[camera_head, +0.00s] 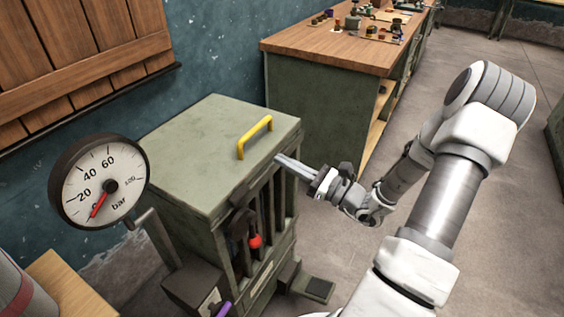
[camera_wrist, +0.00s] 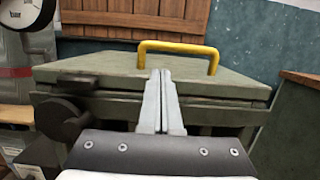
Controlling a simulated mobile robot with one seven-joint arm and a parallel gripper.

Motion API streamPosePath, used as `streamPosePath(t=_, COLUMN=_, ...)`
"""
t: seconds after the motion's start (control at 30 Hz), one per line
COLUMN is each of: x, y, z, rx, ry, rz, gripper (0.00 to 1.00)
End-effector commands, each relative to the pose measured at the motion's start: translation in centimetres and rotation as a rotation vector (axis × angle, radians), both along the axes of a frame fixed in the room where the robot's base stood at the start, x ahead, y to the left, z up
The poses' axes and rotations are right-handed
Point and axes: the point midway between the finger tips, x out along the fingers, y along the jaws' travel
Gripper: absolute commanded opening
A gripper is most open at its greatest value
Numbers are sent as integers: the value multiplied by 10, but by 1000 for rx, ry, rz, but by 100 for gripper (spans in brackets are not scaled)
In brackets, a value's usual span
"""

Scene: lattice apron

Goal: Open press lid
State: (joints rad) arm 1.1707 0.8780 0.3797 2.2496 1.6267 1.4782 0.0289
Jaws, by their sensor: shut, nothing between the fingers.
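The press is a green metal box with a flat green lid (camera_head: 190,150), which lies shut on top. A yellow handle (camera_head: 255,137) stands up from the lid near its right side. In the wrist view the lid (camera_wrist: 110,72) is ahead, with the yellow handle (camera_wrist: 178,47) beyond my fingertips. My gripper (camera_head: 280,160) is shut and empty, close to the lid's right front edge and below the handle. In the wrist view its fingers (camera_wrist: 160,75) point at the lid's front edge. Whether the fingertips touch the lid, I cannot tell.
A pressure gauge (camera_head: 98,182) stands at the left, its red needle near 0. A red-knobbed lever (camera_head: 255,241) is on the press front. A workbench (camera_head: 330,50) with small items stands behind. A wooden shutter (camera_head: 80,50) is on the wall. Floor at right is open.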

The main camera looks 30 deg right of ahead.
Motion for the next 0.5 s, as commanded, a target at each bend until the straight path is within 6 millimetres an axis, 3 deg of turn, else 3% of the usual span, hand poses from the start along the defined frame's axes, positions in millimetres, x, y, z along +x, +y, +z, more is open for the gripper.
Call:
streamPosePath(t=0.3, x=46, y=32, z=11, rx=-3, ry=-1, rz=5, gripper=0)
streamPosePath(t=0.5, x=60, y=41, z=14, rx=-3, ry=0, rz=3, gripper=0)
